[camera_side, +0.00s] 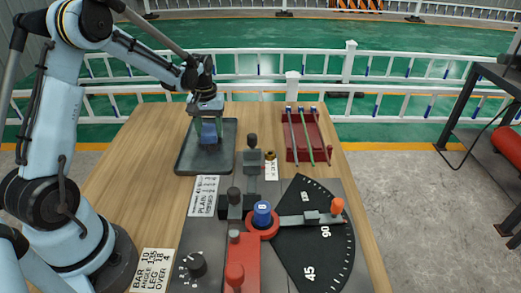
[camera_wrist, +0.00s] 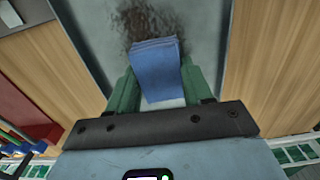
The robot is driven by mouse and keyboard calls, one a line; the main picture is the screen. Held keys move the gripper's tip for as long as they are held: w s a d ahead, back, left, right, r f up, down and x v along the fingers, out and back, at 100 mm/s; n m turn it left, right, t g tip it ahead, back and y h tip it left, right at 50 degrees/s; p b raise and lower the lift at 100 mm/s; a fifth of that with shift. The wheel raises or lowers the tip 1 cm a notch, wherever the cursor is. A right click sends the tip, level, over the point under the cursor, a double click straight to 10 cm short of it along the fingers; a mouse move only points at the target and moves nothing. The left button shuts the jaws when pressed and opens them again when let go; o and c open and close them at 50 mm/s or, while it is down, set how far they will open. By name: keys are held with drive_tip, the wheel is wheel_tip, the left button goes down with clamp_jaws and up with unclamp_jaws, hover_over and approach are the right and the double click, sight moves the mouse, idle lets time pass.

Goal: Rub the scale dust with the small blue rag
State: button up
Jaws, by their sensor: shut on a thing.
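The small blue rag (camera_side: 209,132) is held in my gripper (camera_side: 209,126), low over the dark grey tray (camera_side: 182,163). In the wrist view the folded blue rag (camera_wrist: 158,70) sits between the two green fingers of my gripper (camera_wrist: 160,88), which are shut on it. The scale dust (camera_wrist: 148,22) is a dark brown speckled patch on the grey tray surface, just beyond the rag's far edge. The rag overlaps the near side of the patch in the picture. I cannot tell whether it touches the tray. In the side view the dust is not visible.
A bending station with a black angle dial (camera_side: 318,240), a blue knob (camera_side: 262,213) and red and black levers stands at the front of the wooden table. A red tray (camera_side: 291,152) with green bars lies right of the grey tray. Bare wood (camera_side: 130,170) lies on the left.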

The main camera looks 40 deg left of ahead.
sight(208, 158)
drive_tip(key=shift+s+d, duration=3.25)
drive_tip(key=shift+d, duration=0.05)
drive_tip(key=shift+w+a, duration=3.85)
drive_tip(key=shift+a, duration=0.05)
drive_tip(key=shift+w, duration=0.25)
drive_tip(key=shift+s+d, duration=0.1)
drive_tip(key=shift+d, duration=0.25)
drive_tip(key=shift+s+d, duration=3.75)
drive_tip(key=shift+s, duration=0.05)
drive_tip(key=shift+w+a, duration=3.85)
drive_tip(key=shift+w+a+r, duration=0.15)
drive_tip(key=shift+r, duration=3.85)
